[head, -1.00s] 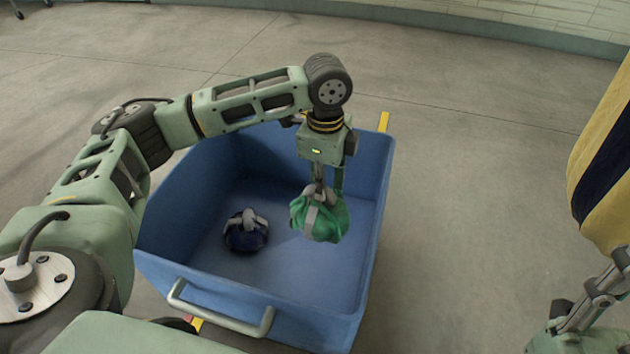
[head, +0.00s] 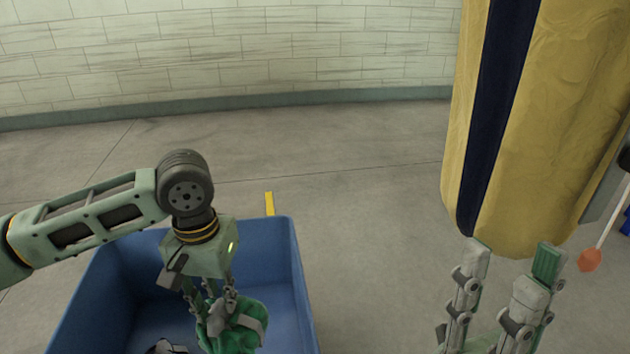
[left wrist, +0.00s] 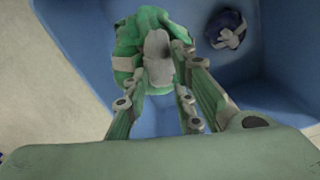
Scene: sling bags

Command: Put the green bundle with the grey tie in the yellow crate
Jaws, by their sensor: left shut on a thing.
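The green bundle with the grey tie (head: 232,330) hangs from my left gripper (head: 212,300), over the blue bin. In the left wrist view the green bundle (left wrist: 140,48) sits between the two fingers, which are shut on it around its grey tie. My right gripper (head: 508,275) is at the lower right, pointing up, its fingers apart with nothing between them, in front of a hanging yellow bag. No yellow crate is in view.
The blue bin (head: 297,275) is below my left gripper. A dark blue bundle with a grey tie (left wrist: 227,30) lies in it. A large yellow and navy bag (head: 545,130) hangs at the right. Bare floor lies between bin and bag.

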